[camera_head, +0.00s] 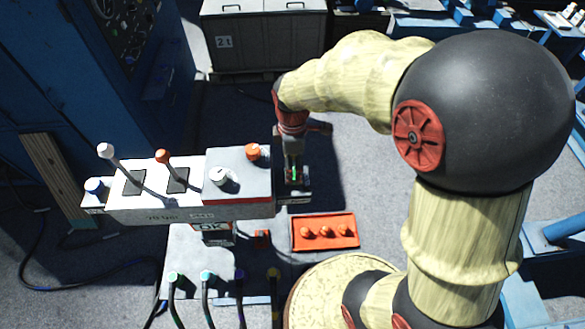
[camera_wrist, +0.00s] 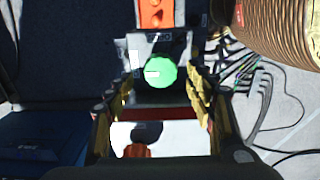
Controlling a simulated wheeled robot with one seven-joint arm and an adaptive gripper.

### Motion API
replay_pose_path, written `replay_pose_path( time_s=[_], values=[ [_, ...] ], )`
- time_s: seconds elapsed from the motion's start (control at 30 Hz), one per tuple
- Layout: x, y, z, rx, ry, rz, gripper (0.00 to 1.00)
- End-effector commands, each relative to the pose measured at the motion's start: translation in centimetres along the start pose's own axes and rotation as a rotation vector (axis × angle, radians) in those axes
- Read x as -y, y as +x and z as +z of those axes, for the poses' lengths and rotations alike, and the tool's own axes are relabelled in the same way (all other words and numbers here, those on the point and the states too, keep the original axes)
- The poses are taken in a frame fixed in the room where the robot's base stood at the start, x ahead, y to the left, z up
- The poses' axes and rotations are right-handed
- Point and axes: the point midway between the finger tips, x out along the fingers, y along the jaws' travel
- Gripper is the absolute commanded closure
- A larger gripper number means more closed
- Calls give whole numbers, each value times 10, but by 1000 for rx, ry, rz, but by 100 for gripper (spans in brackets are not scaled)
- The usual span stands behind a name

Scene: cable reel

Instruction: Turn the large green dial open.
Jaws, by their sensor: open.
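The large green dial (camera_wrist: 161,72) shows in the wrist view as a round green knob with a pale mark on its left part. It lies between the lines of my two fingers, near their tips. My gripper (camera_wrist: 160,92) is open, with one finger on each side and nothing held. I cannot tell whether either finger touches the dial. In the head view my gripper (camera_head: 294,186) points down just right of the grey control box (camera_head: 240,185). Only a small green sliver shows there, and the dial is otherwise hidden by my gripper.
The box carries a white knob (camera_head: 224,178), an orange knob (camera_head: 254,151) and two levers (camera_head: 163,156). An orange panel (camera_head: 324,231) with three knobs lies in front of my gripper. Cables (camera_head: 207,285) stand at the front left. Open floor lies behind the box.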

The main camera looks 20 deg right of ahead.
Motion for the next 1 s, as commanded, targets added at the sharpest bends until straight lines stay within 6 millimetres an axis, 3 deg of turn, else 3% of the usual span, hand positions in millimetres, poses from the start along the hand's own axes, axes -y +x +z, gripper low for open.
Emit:
replay_pose_path(
  time_s=[0.2,0.57,1.0],
  values=[
    [0,25,0,0,1,-1,46],
    [0,31,0,0,1,0,46],
    [0,31,0,0,1,0,70]
  ],
)
